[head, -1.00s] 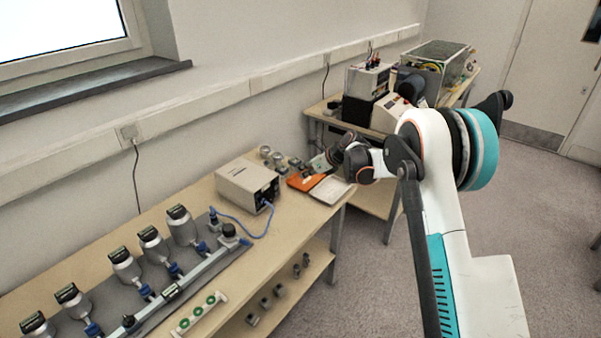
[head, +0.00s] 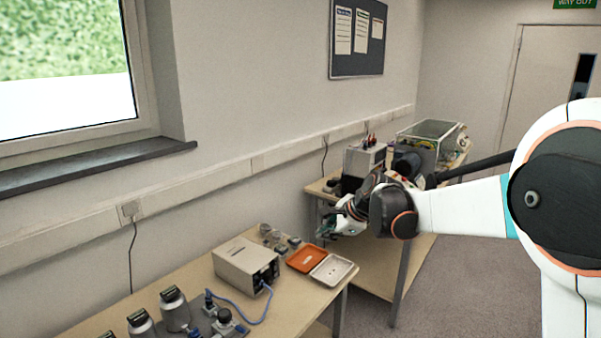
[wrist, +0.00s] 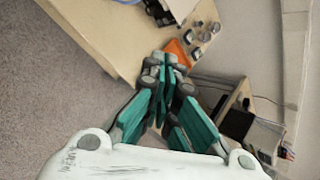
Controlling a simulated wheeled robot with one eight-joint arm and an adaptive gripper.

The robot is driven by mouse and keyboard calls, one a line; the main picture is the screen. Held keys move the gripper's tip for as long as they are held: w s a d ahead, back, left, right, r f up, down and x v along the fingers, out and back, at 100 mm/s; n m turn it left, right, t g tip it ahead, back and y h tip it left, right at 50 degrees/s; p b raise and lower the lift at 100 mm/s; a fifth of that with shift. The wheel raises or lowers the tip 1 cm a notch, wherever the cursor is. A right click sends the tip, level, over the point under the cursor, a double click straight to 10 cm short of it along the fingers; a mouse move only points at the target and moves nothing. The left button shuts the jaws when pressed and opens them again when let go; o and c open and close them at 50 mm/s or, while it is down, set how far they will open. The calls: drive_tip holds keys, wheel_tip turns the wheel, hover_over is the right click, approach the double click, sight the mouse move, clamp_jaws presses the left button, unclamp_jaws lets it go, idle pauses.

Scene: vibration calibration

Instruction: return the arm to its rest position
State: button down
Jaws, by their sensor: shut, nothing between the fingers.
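My white and teal arm reaches in from the right in the head view. My gripper (head: 332,229) is above and just beyond the right end of the near bench, in the air and touching nothing that I can see. In the wrist view my gripper (wrist: 170,62) has its teal fingers together, with nothing between them. Part of the orange half shows past the fingertips in the wrist view (wrist: 178,50).
The near bench (head: 190,283) holds a beige box instrument (head: 245,265), a blue cable and several silver sensors. A second bench (head: 368,268) at the back carries more instruments and a clear-sided box (head: 430,138). Grey floor (head: 440,275) is open at the right.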

drive_tip(key=s+d+r+n+h, duration=0.1)
drive_tip(key=s+d+r+n, duration=0.2)
drive_tip(key=s, duration=0.6)
drive_tip(key=s+d+r+n+h, duration=0.1)
drive_tip(key=s+d+n, duration=0.3)
drive_tip(key=s, duration=0.6)
drive_tip(key=s+d+r+n+h, duration=0.1)
drive_tip(key=s+d+n+h, duration=0.1)
drive_tip(key=s+n, duration=0.5)
drive_tip(key=s+d+f+n, duration=0.1)
drive_tip(key=s+f, duration=0.1)
drive_tip(key=s, duration=0.4)
drive_tip(key=s+d+f+n+t+h, duration=0.1)
drive_tip(key=s+d+f+n, duration=0.1)
drive_tip(key=s, duration=0.4)
drive_tip(key=shift+s+d, duration=0.2)
drive_tip(key=shift+s, duration=0.15)
